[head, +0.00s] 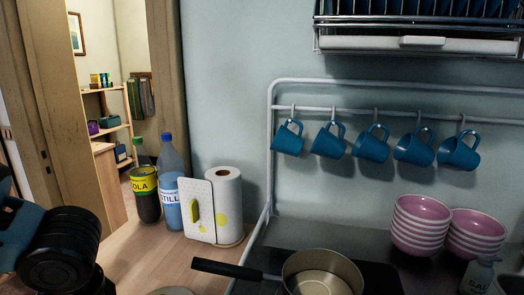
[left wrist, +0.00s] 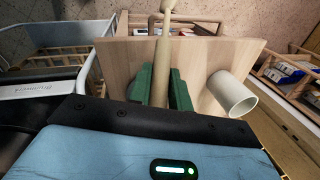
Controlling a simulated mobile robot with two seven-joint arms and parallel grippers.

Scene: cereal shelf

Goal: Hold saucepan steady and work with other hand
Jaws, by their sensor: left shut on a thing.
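The saucepan (head: 345,270) stands on the dark hob at the bottom of the head view, its lower part cut off by the edge. Its black handle (head: 228,269) points left over the wooden worktop. No gripper touches the visible part of the pan. In the left wrist view, my left gripper (left wrist: 162,85) has green finger pads shut on a pale beige stick-like utensil (left wrist: 162,45), perhaps a wooden spoon. My left arm shows at the lower left of the head view, but its fingers are outside that picture. My right gripper is in neither view.
A cola bottle (head: 145,185), a water bottle (head: 172,180) and a paper towel roll (head: 226,200) stand at the worktop's back left. Pink bowls (head: 421,222) are stacked right of the pan. Several blue mugs (head: 371,142) hang above. A white cylinder (left wrist: 232,95) shows in the wrist view.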

